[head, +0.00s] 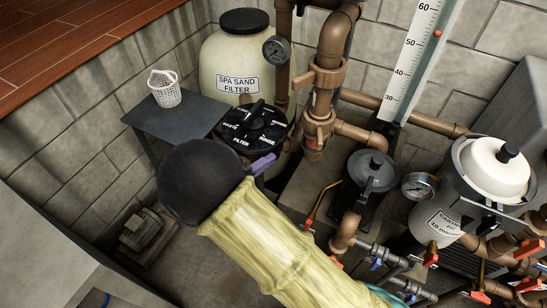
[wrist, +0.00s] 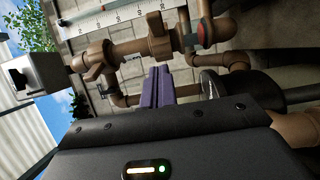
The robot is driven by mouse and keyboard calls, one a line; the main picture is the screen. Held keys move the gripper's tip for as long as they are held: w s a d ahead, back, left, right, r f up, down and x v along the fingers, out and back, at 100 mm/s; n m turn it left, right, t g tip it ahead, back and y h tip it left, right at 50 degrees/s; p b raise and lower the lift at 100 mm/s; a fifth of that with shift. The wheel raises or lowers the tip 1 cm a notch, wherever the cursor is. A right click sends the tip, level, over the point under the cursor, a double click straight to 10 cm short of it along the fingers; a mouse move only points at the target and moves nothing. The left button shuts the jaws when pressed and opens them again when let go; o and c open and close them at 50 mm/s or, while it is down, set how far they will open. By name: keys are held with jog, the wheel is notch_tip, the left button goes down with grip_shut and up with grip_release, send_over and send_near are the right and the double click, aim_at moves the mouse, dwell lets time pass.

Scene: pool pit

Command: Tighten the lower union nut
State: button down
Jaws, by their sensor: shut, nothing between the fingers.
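A brown vertical pipe stands beside the sand filter. A thick brown collar low on it, seemingly the lower union nut (head: 318,127), shows in the head view near a red part. In the wrist view, turned on its side, the pipe has a wide brown collar (wrist: 157,38); I cannot tell for sure whether it is the same nut. My gripper (head: 263,163) has purple fingers, shut and empty, in front of the black valve top and left of and below the pipe. In the wrist view the fingers (wrist: 157,88) point at the pipework, apart from the collar.
The black multiport valve (head: 255,125) and the cream sand filter (head: 236,50) are close to my gripper. A grey table (head: 178,118) carries a white basket (head: 163,88).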

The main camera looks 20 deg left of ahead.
jog(key=p, duration=0.2)
send_near(319, 125)
jog(key=d, duration=0.1)
jog(key=w+d+f, duration=0.1)
jog(key=d+f+p, duration=0.1)
jog(key=shift+w, duration=0.4)
jog(key=shift+d+f, duration=0.1)
